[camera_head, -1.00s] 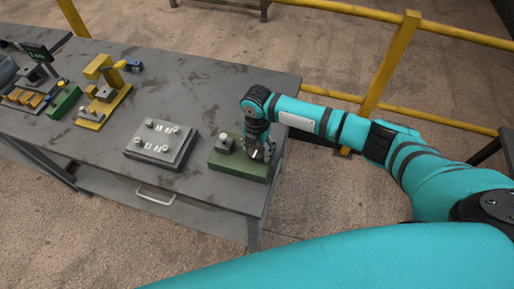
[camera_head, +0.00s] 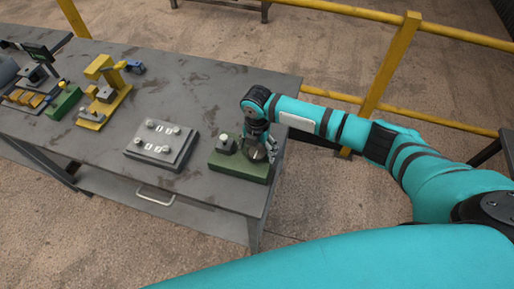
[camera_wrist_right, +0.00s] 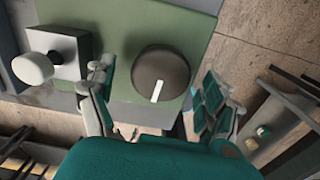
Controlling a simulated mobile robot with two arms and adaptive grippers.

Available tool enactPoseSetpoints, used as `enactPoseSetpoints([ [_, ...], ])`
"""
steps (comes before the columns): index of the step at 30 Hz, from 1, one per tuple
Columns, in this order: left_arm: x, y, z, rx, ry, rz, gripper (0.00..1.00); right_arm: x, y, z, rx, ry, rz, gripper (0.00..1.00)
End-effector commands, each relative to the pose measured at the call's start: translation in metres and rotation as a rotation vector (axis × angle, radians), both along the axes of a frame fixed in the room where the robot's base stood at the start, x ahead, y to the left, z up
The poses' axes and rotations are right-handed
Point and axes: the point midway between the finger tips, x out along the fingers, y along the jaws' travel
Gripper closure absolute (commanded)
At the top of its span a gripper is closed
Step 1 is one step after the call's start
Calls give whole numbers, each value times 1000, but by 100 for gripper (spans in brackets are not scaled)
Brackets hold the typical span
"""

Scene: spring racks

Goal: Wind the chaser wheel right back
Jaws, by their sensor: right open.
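The chaser wheel appears to be the round dark-grey knob with a white line on the green base (camera_head: 235,173). It shows in the right wrist view (camera_wrist_right: 160,66), with its line pointing down in the picture. My right gripper (camera_head: 259,149) is over the wheel, its fingers pointing down. In the right wrist view my right gripper (camera_wrist_right: 155,88) is open, one finger on each side of the wheel with gaps between. A grey block with a pale round button (camera_wrist_right: 33,68) stands beside the wheel on the same base. My left gripper is not in view.
A grey plate with several small pegs (camera_head: 160,146) lies left of the green base. A yellow press-like fixture (camera_head: 104,92) and other fixtures stand farther left on the grey table (camera_head: 200,85). A yellow railing (camera_head: 390,70) runs behind my right arm.

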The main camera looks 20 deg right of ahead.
Motion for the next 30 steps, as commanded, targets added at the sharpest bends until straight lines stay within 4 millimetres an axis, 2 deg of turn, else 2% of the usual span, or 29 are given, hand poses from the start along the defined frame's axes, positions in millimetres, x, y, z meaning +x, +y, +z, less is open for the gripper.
enactPoseSetpoints([
  [4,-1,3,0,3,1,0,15,0,0,1,-1,1,0,15],
  [7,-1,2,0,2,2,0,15,1,0,10,0,-1,0,15],
  [21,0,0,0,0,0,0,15,0,0,101,0,-3,1,15],
  [25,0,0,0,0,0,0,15,0,0,115,-1,-1,0,15],
  [30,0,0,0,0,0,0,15,0,0,120,0,0,0,15],
])
